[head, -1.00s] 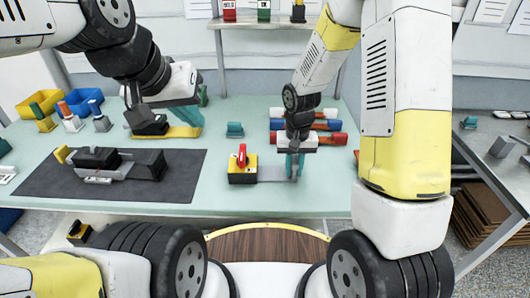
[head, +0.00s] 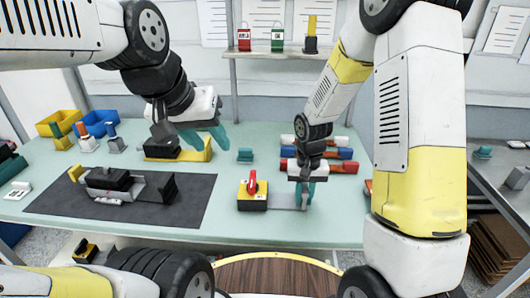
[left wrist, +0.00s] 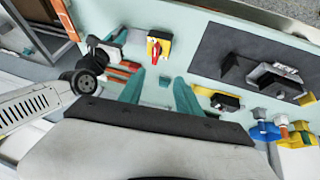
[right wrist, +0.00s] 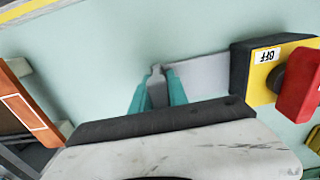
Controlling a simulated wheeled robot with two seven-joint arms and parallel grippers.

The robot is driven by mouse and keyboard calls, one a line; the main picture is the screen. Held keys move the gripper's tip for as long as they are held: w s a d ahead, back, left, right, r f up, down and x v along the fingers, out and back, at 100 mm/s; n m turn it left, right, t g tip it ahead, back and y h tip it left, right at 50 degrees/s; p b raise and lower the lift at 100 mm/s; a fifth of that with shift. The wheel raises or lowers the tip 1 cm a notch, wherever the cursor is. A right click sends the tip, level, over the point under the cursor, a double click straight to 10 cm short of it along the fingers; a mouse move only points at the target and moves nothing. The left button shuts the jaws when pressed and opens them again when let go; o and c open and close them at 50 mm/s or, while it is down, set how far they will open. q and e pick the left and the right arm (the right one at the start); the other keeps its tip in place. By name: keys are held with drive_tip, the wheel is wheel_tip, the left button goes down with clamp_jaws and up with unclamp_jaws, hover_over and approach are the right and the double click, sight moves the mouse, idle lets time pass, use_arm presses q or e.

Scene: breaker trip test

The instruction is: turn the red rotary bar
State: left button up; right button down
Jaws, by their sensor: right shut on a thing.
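The red rotary bar (head: 252,182) sits on a yellow and black switch box (head: 252,202); it also shows in the left wrist view (left wrist: 154,49). In the right wrist view the red bar (right wrist: 301,85) is beside an OFF label. A flat grey plate (head: 283,201) extends right from the box. My right gripper (head: 305,195) is shut on the plate's far end, which shows between its teal fingers in the right wrist view (right wrist: 157,88). My left gripper (left wrist: 159,80) is open and empty, above the table, left of and behind the switch box.
A yellow device with a black block (head: 165,152) lies beneath my left gripper. A dark mat (head: 205,190) with a black and grey device (head: 110,180) is at left. Bins (head: 60,122) stand back left. Red, white and blue bars (head: 345,153) lie behind my right gripper.

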use_arm(q)
drive_tip(key=w+d+f+g+y, duration=0.1)
drive_tip(key=w+d+f+g, duration=0.2)
drive_tip(key=w, duration=0.6)
drive_tip(key=g+y, duration=0.1)
drive_tip(key=g, duration=0.2)
hover_over(252, 178)
wheel_tip(252, 178, down, 8)
drive_tip(key=shift+n, duration=0.4)
wheel_tip(252, 178, down, 11)
drive_tip(key=shift+s, duration=0.1)
clamp_jaws()
